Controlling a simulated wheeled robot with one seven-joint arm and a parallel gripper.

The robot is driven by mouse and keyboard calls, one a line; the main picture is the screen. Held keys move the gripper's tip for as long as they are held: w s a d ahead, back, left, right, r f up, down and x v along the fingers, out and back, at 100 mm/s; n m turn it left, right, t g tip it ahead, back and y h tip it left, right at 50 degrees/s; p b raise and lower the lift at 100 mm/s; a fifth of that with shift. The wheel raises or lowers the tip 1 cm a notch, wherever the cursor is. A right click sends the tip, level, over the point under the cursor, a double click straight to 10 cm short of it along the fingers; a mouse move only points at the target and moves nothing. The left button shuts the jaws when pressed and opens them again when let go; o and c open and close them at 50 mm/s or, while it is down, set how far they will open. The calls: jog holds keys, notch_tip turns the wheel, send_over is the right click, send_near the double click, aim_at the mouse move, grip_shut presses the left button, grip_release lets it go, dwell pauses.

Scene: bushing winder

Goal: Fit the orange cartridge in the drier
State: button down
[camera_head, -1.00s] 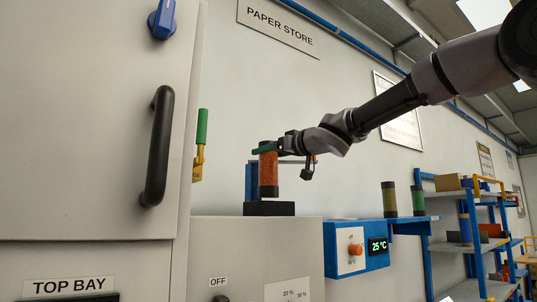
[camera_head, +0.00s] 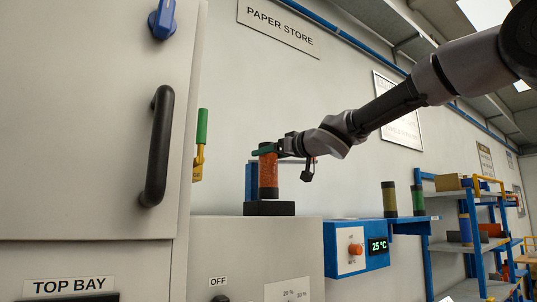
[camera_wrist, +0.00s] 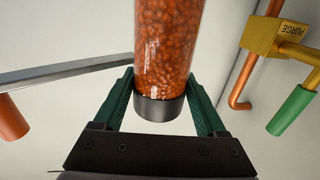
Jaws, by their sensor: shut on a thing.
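The orange cartridge (camera_head: 268,172), a clear tube of orange beads with dark end caps, stands upright above the black block (camera_head: 269,208) on top of the grey cabinet (camera_head: 255,240). Its lower end is at or just above the block; I cannot tell whether it touches or has entered. My gripper (camera_head: 266,150) is shut on the cartridge near its top, reaching in from the right. In the wrist view, the cartridge (camera_wrist: 163,45) and its dark cap (camera_wrist: 160,108) lie between my green fingers (camera_wrist: 160,98). The block's opening is hidden.
A blue upright (camera_head: 252,182) stands just behind the cartridge. A yellow purge valve (camera_wrist: 262,38) with a green handle (camera_head: 202,126) is to the left. A blue control box (camera_head: 356,247) reads 25 °C. Olive (camera_head: 389,199) and green (camera_head: 417,200) cylinders stand on a blue shelf at right.

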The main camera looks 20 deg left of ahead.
aim_at(276, 169)
jog(key=shift+f, duration=2.3)
grip_release()
jog(key=v, duration=1.1)
jog(key=shift+w, duration=0.15)
